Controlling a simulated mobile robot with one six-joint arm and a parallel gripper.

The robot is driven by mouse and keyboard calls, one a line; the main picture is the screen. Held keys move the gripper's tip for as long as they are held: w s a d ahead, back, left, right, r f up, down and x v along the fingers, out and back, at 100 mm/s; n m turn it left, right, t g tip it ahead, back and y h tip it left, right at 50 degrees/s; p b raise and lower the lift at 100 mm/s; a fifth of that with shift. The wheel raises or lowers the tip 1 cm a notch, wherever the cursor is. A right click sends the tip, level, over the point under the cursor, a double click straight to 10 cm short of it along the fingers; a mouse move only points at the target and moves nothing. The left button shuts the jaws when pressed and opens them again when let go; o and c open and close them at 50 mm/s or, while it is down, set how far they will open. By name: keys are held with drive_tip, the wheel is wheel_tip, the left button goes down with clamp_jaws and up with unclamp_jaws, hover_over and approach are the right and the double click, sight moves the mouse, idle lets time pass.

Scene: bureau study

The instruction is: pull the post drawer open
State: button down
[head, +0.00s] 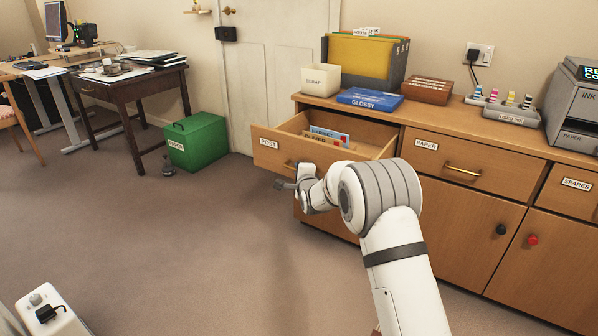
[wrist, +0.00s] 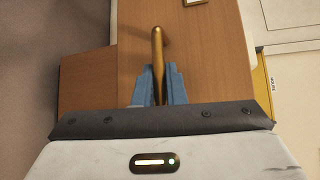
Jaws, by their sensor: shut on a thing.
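The post drawer (head: 264,158) is the left drawer of the wooden sideboard and carries a POST label. It stands well out from the sideboard, and its open top shows some envelopes or cards (head: 328,136) inside. My gripper (head: 283,185) is at the front of this drawer. In the wrist view my gripper (wrist: 159,88) has its blue fingers shut on the brass handle (wrist: 157,42) of the drawer. In the head view my arm hides part of the drawer front, and only a bit of the handle shows.
The paper drawer (head: 466,165) to the right is shut. On the sideboard top stand a scrap bin (head: 320,81), a blue glossy box (head: 369,99) and a brown box (head: 427,90). A green box (head: 196,141) stands on the floor at left. The carpet before the drawer is clear.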

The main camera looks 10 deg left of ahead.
drive_tip(key=c, duration=1.5)
unclamp_jaws()
drive_tip(key=shift+p+v, duration=1.1)
drive_tip(key=shift+v, duration=2.85)
